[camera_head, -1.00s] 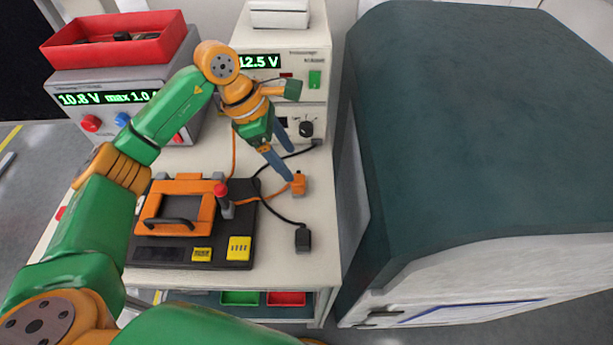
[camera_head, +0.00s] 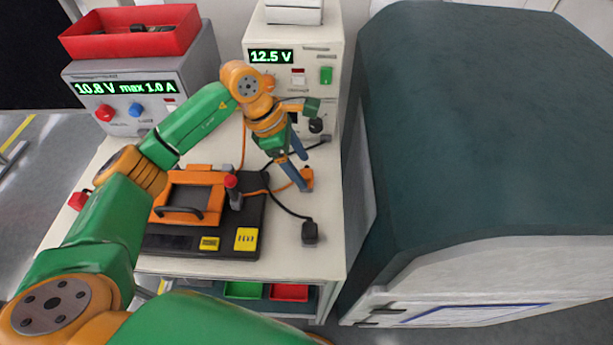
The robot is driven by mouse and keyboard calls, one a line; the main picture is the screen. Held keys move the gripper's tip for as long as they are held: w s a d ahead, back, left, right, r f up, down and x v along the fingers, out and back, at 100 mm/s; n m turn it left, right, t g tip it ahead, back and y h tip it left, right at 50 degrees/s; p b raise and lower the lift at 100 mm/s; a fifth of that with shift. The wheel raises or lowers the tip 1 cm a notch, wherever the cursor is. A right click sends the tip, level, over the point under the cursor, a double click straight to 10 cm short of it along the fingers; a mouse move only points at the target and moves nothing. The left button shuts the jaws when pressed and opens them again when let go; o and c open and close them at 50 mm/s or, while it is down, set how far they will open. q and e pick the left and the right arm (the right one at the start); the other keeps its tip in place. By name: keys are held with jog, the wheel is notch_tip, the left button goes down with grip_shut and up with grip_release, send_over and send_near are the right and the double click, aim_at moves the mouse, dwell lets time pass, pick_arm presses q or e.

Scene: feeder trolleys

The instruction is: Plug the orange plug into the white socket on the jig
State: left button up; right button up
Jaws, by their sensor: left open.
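The orange plug (camera_head: 307,174) stands on the table right of the jig, with an orange cable running from it toward the jig. My left gripper (camera_head: 304,172) is open, pointing down at the plug. Its nearer finger is close beside the plug and partly covers it; the other finger is behind. I cannot tell whether either touches it. The jig (camera_head: 255,205) has a black base, an orange frame with a dark handle, and a red-topped post. I cannot make out the white socket; my left arm covers the jig's left part. My right gripper is not in view.
A black plug (camera_head: 310,232) on a black cable lies at the front right of the table (camera_head: 325,255). Two power supplies (camera_head: 297,60) (camera_head: 130,105) stand behind, the left one under a red bin (camera_head: 130,32). A large dark-green-topped cabinet (camera_head: 470,130) borders the right.

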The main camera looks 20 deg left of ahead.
aim_at(304, 173)
pick_arm(q)
jog(key=x, duration=0.2)
jog(key=p+x, duration=0.1)
jog(key=x, duration=0.1)
jog(key=shift+s+d, duration=0.1)
jog(key=shift+s, duration=0.05)
grip_shut()
